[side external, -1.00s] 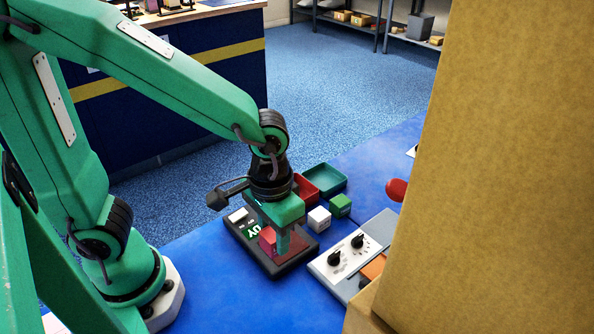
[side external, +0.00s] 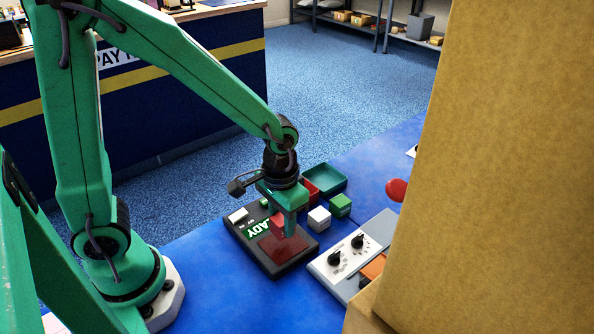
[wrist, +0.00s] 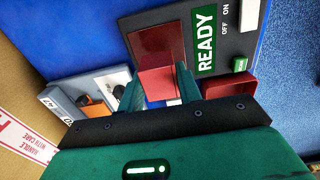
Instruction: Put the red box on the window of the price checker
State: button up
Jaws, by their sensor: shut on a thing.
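The price checker (side external: 292,262) is a dark flat device with a dark red window (side external: 283,248) and a lit green READY label (wrist: 205,42). My gripper (side external: 285,227) is shut on the red box (side external: 277,221), above the checker near the window. In the wrist view the red box (wrist: 159,82) sits between the fingers and overlaps one edge of the window (wrist: 156,42). The box appears held above the surface; the exact gap cannot be told. The fingers hide part of the box in the side view.
A red tray (side external: 322,181) and a green tray (side external: 326,176) lie behind the checker. A white cube (side external: 319,219) and a green cube (side external: 340,205) stand to its right. A grey panel with knobs (side external: 347,252) is at front right. A large carton (side external: 510,150) fills the right side.

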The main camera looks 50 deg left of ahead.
aim_at(283, 232)
jog(key=shift+f, duration=1.9)
jog(key=shift+f, duration=0.15)
jog(key=o, duration=1)
jog(key=shift+o, duration=0.2)
jog(key=shift+r, duration=6.2)
